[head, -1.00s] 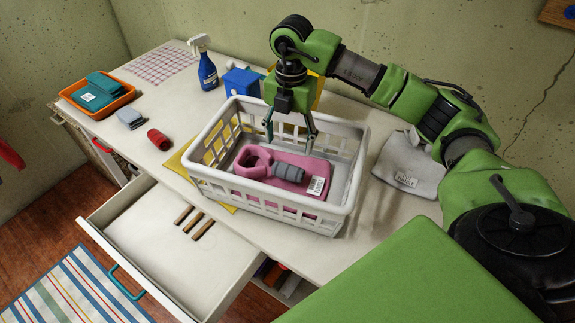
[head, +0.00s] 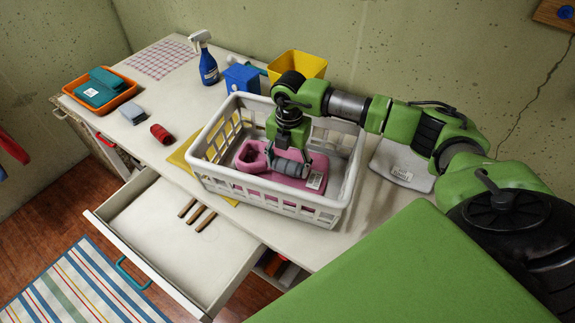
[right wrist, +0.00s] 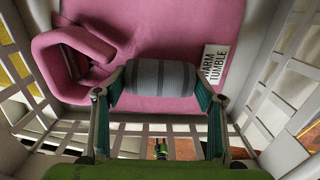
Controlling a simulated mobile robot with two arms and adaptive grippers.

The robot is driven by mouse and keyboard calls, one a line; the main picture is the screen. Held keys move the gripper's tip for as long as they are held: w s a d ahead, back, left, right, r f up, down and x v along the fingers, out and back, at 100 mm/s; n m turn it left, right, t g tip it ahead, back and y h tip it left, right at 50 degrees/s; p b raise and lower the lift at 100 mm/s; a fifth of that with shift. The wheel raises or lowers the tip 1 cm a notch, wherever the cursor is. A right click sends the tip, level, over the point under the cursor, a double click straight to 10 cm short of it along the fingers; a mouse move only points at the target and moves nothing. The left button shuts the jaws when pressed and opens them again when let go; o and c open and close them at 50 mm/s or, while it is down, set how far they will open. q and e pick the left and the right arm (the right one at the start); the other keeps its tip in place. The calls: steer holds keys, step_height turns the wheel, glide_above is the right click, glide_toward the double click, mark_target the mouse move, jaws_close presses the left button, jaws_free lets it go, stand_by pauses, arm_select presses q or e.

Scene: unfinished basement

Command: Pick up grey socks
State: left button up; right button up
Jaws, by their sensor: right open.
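The grey socks (head: 288,170), a striped rolled bundle, lie on a folded pink cloth (head: 316,166) inside a white laundry basket (head: 275,203). My right gripper (head: 287,158) is down in the basket, directly over the socks. In the right wrist view its open fingers (right wrist: 160,90) are at the two ends of the grey roll (right wrist: 160,77); whether they touch it I cannot tell. The pink cloth (right wrist: 150,28) also shows there with its looped part at the left. My left gripper is out of view.
The basket's slatted walls surround the gripper. An open drawer (head: 150,232) juts out in front.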

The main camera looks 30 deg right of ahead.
steer(key=c, duration=0.8)
steer(key=shift+o, duration=0.2)
steer(key=shift+r, duration=0.1)
